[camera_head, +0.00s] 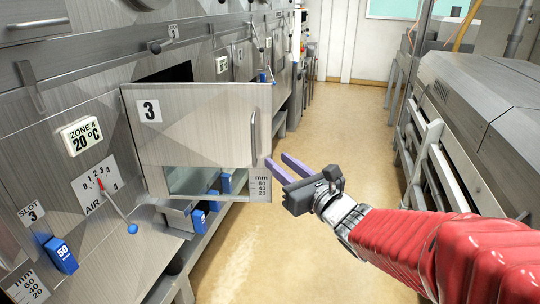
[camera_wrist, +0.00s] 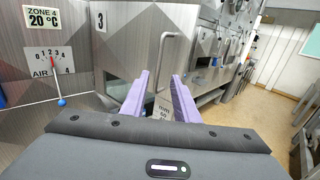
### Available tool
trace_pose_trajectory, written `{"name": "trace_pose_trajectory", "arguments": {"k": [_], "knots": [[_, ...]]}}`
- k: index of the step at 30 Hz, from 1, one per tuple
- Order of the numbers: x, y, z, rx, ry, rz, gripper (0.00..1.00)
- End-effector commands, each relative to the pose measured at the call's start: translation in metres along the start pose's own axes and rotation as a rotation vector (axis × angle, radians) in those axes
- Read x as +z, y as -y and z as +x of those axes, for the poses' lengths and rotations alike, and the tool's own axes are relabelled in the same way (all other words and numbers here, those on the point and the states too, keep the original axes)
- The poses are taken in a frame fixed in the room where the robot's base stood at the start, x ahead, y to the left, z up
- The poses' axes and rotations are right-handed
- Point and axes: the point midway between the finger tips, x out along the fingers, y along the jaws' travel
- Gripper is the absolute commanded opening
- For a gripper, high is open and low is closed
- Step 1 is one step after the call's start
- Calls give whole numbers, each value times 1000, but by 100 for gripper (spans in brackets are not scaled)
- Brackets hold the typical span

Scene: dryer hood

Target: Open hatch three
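Hatch three (camera_head: 195,120) is a grey metal door with a "3" label. It stands swung out from the machine wall, with a dark opening (camera_head: 172,74) showing behind its top edge. Its upright bar handle (camera_head: 253,133) is near the right edge. The hatch also shows ahead in the wrist view (camera_wrist: 120,55). My gripper (camera_head: 277,162) has two purple fingers, spread apart with nothing seen held between them. It is just right of and below the handle in the head view. In the wrist view the fingers (camera_wrist: 159,76) point toward the door's handle side. I cannot tell whether they touch it.
A lever with a blue knob (camera_head: 132,228) and blue blocks (camera_head: 61,255) are on the left wall. A metal machine with railings (camera_head: 440,150) stands at right. The tan floor (camera_head: 335,125) between is clear.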

Motion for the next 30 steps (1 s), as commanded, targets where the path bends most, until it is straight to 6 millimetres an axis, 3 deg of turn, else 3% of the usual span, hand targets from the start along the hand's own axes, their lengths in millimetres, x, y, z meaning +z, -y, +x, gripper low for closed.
{"name": "trace_pose_trajectory", "arguments": {"k": [8,14,20,30], "knots": [[0,-6,1,12,0,0,28],[2,-14,0,36,-5,-32,14],[3,-47,-10,147,-35,-198,0],[-17,-117,-53,439,-115,-673,0]]}}
